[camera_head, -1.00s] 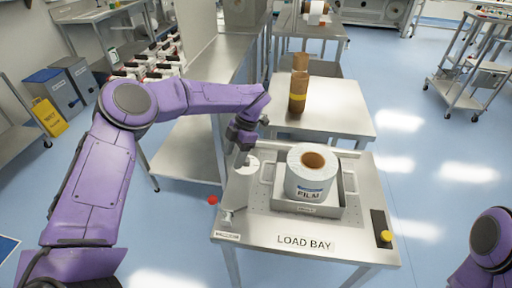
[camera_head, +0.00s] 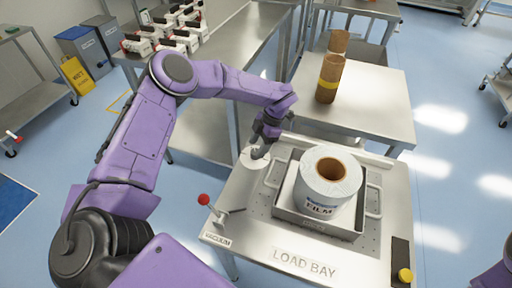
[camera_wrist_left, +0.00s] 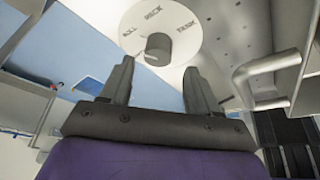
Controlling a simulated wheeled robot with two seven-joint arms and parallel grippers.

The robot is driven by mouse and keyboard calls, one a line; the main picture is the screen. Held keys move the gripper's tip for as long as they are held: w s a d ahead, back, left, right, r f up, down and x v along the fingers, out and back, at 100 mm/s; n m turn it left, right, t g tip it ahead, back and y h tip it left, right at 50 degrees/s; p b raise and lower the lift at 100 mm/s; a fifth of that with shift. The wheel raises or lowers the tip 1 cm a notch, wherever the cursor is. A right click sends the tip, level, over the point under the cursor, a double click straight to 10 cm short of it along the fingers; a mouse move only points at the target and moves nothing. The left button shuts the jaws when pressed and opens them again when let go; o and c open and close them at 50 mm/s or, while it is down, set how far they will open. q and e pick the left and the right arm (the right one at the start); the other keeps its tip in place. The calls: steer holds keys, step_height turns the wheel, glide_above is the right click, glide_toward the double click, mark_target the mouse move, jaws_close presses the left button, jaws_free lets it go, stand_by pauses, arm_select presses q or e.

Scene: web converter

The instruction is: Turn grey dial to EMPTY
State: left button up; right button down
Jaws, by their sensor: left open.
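The grey dial (camera_wrist_left: 158,46) is a short round knob on a white disc (camera_wrist_left: 135,22) with small dark words around it, too blurred to read surely. In the head view the white disc (camera_head: 249,162) lies at the back left of the load bay table, partly hidden by my left gripper (camera_head: 261,149). In the left wrist view the open fingers of my left gripper (camera_wrist_left: 157,70) point toward the knob, one on each side of its line, with nothing between them. I cannot see any contact. My right gripper is out of view.
A film roll (camera_head: 329,184) sits in a metal tray (camera_head: 318,227) with side handles, right of the dial. A red-knobbed lever (camera_head: 204,199) stands at the table's left front. A yellow button (camera_head: 405,275) is at the front right. Brown cores (camera_head: 329,78) stand on the table behind.

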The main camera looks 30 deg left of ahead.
mark_target(256, 151)
arm_select(q)
steer(key=f, duration=0.3)
steer(key=shift+w+a+f, duration=0.15)
steer(key=shift+a+f, duration=0.05)
steer(key=shift+a, duration=0.15)
steer(key=shift+s+r, duration=0.15)
steer(key=shift+s, duration=0.1)
steer(key=c, duration=1)
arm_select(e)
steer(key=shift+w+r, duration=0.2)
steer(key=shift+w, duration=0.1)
